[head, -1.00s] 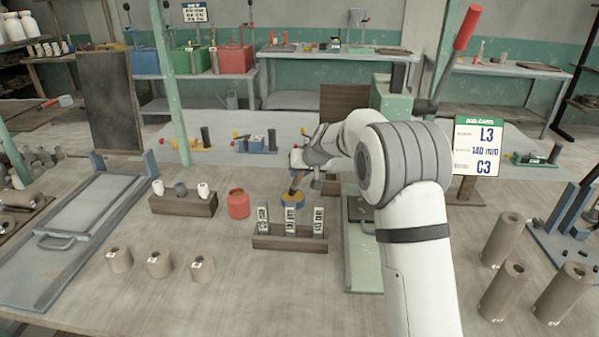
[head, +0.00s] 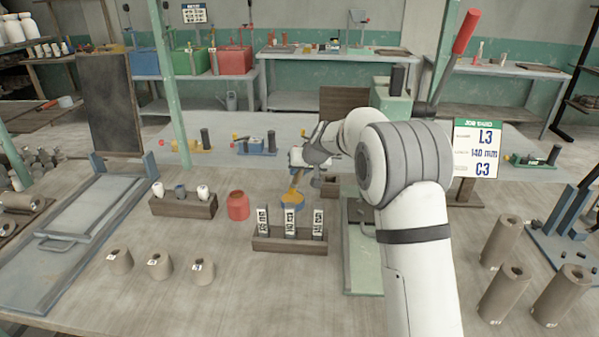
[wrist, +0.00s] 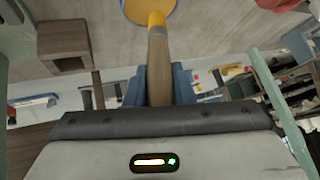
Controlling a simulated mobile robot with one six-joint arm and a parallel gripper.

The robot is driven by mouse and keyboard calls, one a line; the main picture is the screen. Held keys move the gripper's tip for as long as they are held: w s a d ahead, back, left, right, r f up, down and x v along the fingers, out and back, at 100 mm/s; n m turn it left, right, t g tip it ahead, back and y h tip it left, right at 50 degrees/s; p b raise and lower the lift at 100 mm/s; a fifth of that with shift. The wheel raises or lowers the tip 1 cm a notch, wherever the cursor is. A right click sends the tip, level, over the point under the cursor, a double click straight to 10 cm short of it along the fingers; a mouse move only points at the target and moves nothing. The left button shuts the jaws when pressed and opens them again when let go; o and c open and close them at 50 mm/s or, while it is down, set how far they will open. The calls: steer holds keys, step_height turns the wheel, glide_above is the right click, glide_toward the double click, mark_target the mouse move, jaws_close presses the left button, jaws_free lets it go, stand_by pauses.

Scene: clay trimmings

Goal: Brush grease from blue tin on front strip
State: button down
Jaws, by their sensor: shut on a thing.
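My gripper (head: 299,167) is shut on a brush (head: 294,183), which points down at the blue tin (head: 292,204). In the wrist view the brush (wrist: 158,62) has a wooden handle between my blue fingers and a yellow lower end. That end overlaps the yellow grease (wrist: 138,9) in the tin; I cannot tell how deep it reaches. The tin stands on the table behind a wooden holder. A long pale green strip-like bed (head: 364,262) lies right of the holder, partly hidden by my arm. I cannot tell which part is the front strip.
The wooden holder (head: 290,245) carries three labelled upright pieces. A red pot (head: 238,205) and a rack (head: 184,206) with small bottles stand left of the tin. Several clay cylinders stand at front left and right. A job board (head: 477,150) stands at right. The front middle table is clear.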

steer(key=shift+r+p, duration=1.4)
steer(key=shift+r, duration=1.35)
steer(key=shift+f, duration=0.1)
step_height(320, 180, down, 7)
steer(key=b, duration=0.4)
steer(key=shift+r, duration=0.2)
